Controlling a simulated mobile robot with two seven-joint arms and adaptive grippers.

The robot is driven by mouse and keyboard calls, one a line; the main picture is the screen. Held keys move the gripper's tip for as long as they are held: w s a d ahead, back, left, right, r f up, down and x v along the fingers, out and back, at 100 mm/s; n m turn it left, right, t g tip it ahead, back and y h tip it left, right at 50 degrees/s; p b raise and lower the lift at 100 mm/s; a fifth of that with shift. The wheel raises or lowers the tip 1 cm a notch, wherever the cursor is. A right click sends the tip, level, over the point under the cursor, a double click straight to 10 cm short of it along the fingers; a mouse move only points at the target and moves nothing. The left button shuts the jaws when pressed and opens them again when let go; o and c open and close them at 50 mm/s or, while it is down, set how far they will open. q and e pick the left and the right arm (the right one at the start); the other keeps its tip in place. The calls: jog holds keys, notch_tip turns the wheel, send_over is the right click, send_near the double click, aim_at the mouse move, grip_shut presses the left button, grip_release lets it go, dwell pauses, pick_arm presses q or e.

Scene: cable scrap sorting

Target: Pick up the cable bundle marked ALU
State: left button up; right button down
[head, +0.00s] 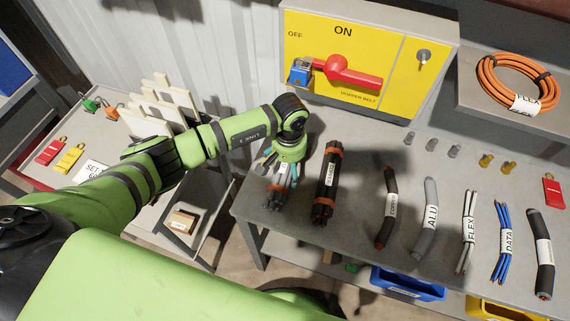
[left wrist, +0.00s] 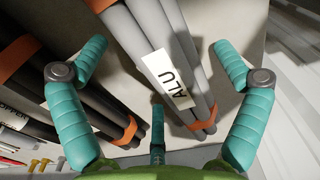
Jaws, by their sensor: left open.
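The cable bundle marked ALU (left wrist: 178,72) is several thick grey cables tied with orange bands, with a white label reading ALU. It fills the middle of the left wrist view. In the head view the ALU bundle (head: 279,194) lies at the left end of the workbench, partly hidden by my gripper. My left gripper (head: 281,170) is over it, pointing down. In the left wrist view its teal fingers (left wrist: 160,62) are open and spread on both sides of the bundle, not closed on it. My right gripper is in neither view.
A dark bundle with orange bands (head: 327,180) lies close to the right. Single labelled cable pieces, including a grey one also marked ALU (head: 430,212), lie further right on the workbench (head: 350,245). A yellow switch panel (head: 345,60) stands behind.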

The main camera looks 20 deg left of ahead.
pick_arm(q)
jog(key=shift+r, duration=0.1)
jog(key=c, duration=1.8)
